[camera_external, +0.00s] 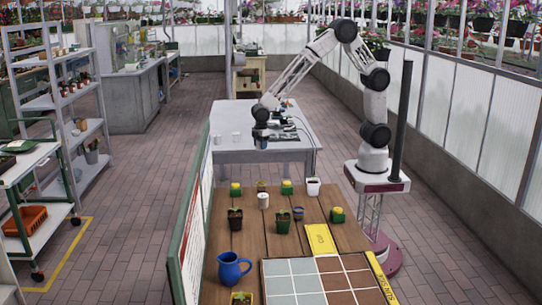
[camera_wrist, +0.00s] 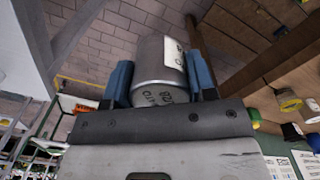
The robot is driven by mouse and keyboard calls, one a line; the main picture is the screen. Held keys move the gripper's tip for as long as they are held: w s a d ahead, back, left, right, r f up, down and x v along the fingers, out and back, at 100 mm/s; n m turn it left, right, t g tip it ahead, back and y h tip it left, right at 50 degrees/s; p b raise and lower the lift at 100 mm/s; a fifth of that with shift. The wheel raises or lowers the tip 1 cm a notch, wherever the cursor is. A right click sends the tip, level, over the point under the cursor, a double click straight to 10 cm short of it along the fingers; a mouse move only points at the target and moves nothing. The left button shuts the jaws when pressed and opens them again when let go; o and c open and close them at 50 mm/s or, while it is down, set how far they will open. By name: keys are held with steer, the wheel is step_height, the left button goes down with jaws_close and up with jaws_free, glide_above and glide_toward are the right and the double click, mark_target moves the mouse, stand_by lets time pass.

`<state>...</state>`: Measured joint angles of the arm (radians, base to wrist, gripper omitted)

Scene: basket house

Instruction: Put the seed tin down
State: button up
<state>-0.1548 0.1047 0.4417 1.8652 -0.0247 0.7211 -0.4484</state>
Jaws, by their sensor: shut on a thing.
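The seed tin (camera_wrist: 158,75) is a silver metal cylinder with a white label and dark printed letters, seen close up in the wrist view. My gripper (camera_wrist: 160,80) has its blue fingers on both sides of the tin and is shut on it. In the external view my gripper (camera_external: 261,141) hangs over the near edge of the pale grey table (camera_external: 232,155), beyond the wooden table (camera_external: 255,245). The tin is too small and dark to make out in that view.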

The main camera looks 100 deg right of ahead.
steer(key=s+d+m, duration=0.3)
steer(key=s+d, duration=0.2)
steer(key=d, duration=0.8)
steer(key=s+d+f+m, duration=0.1)
steer(key=s+d+m, duration=0.2)
steer(key=d, duration=1.1)
steer(key=s+d+f+m, duration=0.1)
steer(key=s+d+m, duration=0.1)
steer(key=s+d, duration=0.5)
steer(key=shift+d+f+m, duration=0.15)
steer(key=shift+d+m, duration=0.25)
steer(key=shift+d, duration=3)
steer(key=shift+s+d, duration=0.4)
steer(key=shift+d, duration=0.15)
steer(key=w+d, duration=0.2)
steer(key=w, duration=0.2)
steer(key=w+d+f, duration=0.1)
steer(key=w+d, duration=0.2)
steer(key=w, duration=0.2)
steer(key=w+d, duration=0.2)
steer(key=w, duration=0.3)
steer(key=shift+d+f, duration=0.3)
steer(key=shift+d, duration=0.1)
steer(key=shift+f, duration=1.75)
steer(key=shift+f, duration=0.15)
steer(key=o, duration=0.9)
